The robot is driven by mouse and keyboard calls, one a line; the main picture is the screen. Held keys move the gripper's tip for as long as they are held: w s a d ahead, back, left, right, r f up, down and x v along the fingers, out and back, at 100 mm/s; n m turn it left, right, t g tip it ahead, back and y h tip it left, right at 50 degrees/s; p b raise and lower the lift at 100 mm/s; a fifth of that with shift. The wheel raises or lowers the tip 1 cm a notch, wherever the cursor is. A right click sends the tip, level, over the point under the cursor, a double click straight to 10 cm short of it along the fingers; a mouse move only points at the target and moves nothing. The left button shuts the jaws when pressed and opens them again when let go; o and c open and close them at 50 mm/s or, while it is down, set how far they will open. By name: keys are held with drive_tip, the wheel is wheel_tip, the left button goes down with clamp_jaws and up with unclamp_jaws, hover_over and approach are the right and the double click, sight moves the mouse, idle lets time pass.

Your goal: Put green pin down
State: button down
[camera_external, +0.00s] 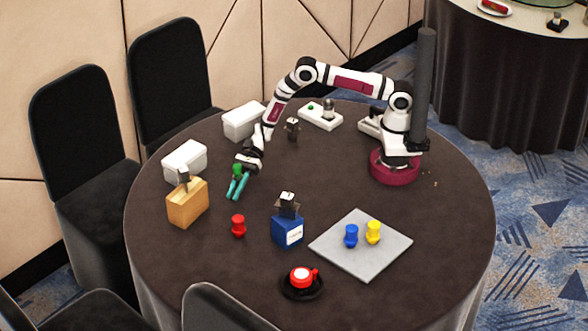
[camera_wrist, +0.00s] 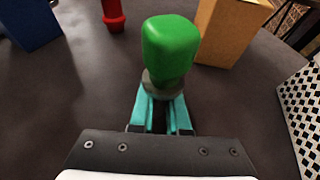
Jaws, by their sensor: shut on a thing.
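The green pin (camera_wrist: 170,45) is between the teal fingers of my gripper (camera_wrist: 162,112), which is shut on it. It fills the middle of the wrist view. In the external view the green pin (camera_external: 238,170) shows at my gripper (camera_external: 237,188), on the left part of the round dark table, right of the wooden block. Its lower end is hidden, and I cannot tell whether it touches the table. A red pin (camera_external: 238,225) stands on the table nearer the front. A blue pin (camera_external: 351,236) and a yellow pin (camera_external: 373,232) stand on the grey square board (camera_external: 345,258).
A wooden block (camera_external: 188,204) stands close on the left, with a white box (camera_external: 185,160) behind it. A blue box (camera_external: 288,230) stands near the table's middle. The table between red pin and wooden block is clear.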

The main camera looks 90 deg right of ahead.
drive_tip(key=c, duration=0.9)
unclamp_jaws()
drive_tip(key=shift+f, duration=0.1)
